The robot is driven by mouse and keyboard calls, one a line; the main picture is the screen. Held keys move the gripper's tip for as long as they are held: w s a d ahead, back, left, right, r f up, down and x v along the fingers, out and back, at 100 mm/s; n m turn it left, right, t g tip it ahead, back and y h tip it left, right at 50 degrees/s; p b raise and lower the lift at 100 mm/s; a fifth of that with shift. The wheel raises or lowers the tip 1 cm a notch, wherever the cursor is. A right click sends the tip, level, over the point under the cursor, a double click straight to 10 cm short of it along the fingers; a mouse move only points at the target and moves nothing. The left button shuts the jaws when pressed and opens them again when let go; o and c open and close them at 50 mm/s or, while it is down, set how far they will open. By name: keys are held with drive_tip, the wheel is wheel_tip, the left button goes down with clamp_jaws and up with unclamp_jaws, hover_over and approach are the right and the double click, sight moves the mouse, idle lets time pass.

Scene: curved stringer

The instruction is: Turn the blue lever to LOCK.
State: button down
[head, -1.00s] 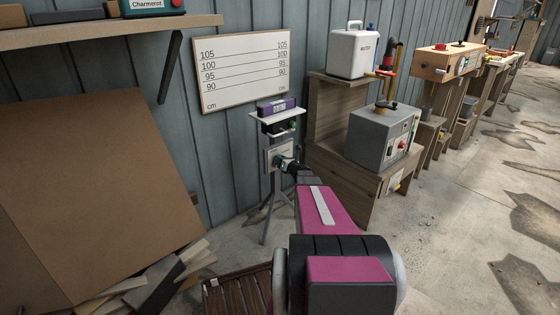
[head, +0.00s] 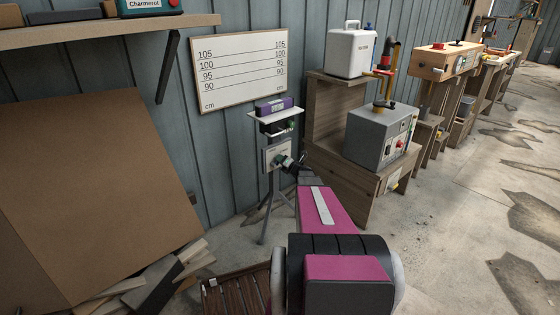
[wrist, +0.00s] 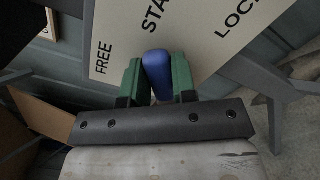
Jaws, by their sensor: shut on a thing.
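The blue lever (wrist: 158,72) shows in the wrist view, upright in the picture between the two green fingers of my gripper (wrist: 157,66), which is shut on it. Behind it is a pale plate (wrist: 190,40) with the words FREE, a cut-off word starting STA, and LOCK, from left to right. The lever's tip is below the middle word; its pivot is hidden. In the head view the plate (head: 268,155) sits on a thin stand, with my gripper (head: 294,163) at its right side. The lever itself cannot be made out there.
A small shelf with a purple box (head: 273,105) is just above the plate. A wooden stand with a grey machine (head: 382,138) is close on the right. Brown boards (head: 95,190) lean on the wall at left.

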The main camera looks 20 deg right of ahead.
drive_tip(key=shift+w+d+f+m, duration=0.15)
drive_tip(key=shift+f+m, duration=0.3)
drive_tip(key=shift+m, duration=0.8)
drive_tip(key=shift+s+d+f+m, duration=0.15)
drive_tip(key=shift+f+m, duration=0.3)
drive_tip(key=shift+m, duration=0.75)
drive_tip(key=shift+w+d+f+m, duration=0.15)
drive_tip(key=shift+f+m, duration=0.3)
drive_tip(key=shift+m, duration=0.8)
drive_tip(key=c, duration=0.9)
unclamp_jaws()
drive_tip(key=v, duration=1.1)
